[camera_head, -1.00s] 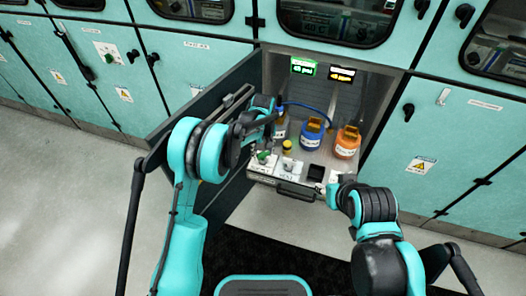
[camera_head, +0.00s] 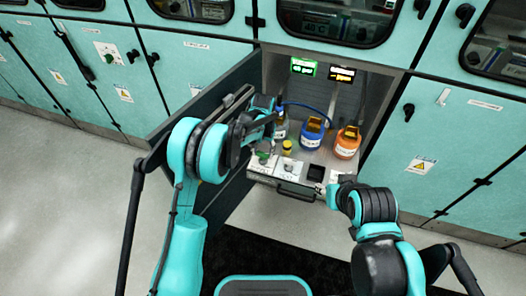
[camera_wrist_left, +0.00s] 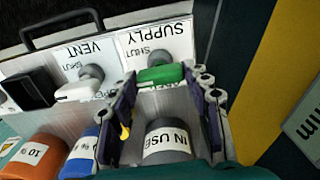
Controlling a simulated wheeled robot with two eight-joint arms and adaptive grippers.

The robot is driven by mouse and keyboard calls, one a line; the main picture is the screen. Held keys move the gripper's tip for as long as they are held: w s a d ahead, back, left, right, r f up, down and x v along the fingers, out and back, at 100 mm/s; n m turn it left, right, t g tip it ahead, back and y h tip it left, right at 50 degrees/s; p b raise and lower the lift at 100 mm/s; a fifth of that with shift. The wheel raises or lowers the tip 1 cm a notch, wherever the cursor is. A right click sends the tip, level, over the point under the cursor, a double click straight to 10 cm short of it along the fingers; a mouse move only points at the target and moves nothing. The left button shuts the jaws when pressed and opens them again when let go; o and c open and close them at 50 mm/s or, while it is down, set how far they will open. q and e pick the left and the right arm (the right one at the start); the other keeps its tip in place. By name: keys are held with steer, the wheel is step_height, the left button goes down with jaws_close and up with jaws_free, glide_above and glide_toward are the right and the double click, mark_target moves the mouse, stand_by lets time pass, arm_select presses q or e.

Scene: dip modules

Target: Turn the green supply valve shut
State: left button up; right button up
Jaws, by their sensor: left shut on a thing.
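The green supply valve handle (camera_wrist_left: 160,74) sits on a white plate marked SUPPLY, with SHUT printed above it in the left wrist view. It lies crosswise between the fingertips of my left gripper (camera_wrist_left: 161,80), which is shut on it. In the head view the handle (camera_head: 264,156) is a small green spot below my left gripper (camera_head: 268,142), at the tray's left end. The lower print on the plate is partly hidden. My right gripper (camera_head: 333,190) is near the tray's front right corner; its fingers are too small to read.
A white vent valve (camera_wrist_left: 78,88) is beside the supply valve. A bottle marked IN USE (camera_wrist_left: 166,140) is close to my left fingers. Blue (camera_head: 312,134) and orange (camera_head: 347,143) bottles stand behind. The open dark door (camera_head: 215,95) is at the left.

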mark_target(263, 152)
stand_by(0.4)
arm_select(q)
steer(key=o, duration=1.2)
steer(key=shift+c, duration=0.2)
step_height(263, 152, up, 12)
